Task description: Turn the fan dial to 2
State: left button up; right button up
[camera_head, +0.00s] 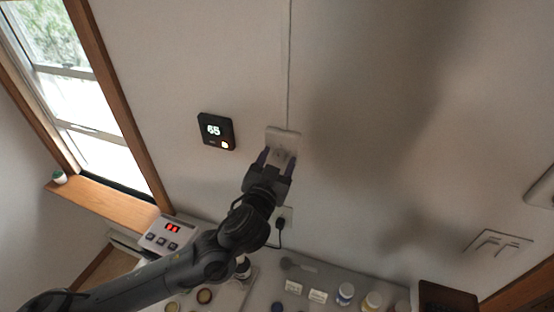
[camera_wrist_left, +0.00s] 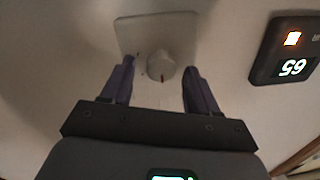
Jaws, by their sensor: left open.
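The fan dial (camera_wrist_left: 162,66) is a round, pale knob on a light square wall plate (camera_wrist_left: 160,32). A small reddish mark sits on the knob's edge nearest my left gripper. In the head view the plate (camera_head: 284,136) is on the wall near the middle, partly covered by my left gripper (camera_head: 277,161). My left gripper is open in the left wrist view (camera_wrist_left: 159,70), with one dark finger on each side of the knob and a visible gap to each. Numbers around the dial are too small to read. My right gripper is not in view.
A black thermostat (camera_head: 216,130) showing 65 is on the wall left of the plate.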

pick_arm(q)
jog(key=c, duration=1)
jog(key=shift+f+m+b, duration=0.3)
jog(key=shift+b, duration=0.45)
jog(key=shift+c, duration=0.2)
jog(key=m+b, duration=0.3)
jog(key=b, duration=0.2)
jog(key=shift+f+m, duration=0.1)
jog(key=shift+m, duration=0.2)
jog(key=m+b, duration=0.4)
jog(key=m, duration=0.1)
jog(key=shift+h, duration=0.3)
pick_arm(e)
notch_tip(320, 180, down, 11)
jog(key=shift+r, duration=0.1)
pick_arm(q)
jog(key=shift+m+b, duration=1)
jog(key=shift+m, duration=0.5)
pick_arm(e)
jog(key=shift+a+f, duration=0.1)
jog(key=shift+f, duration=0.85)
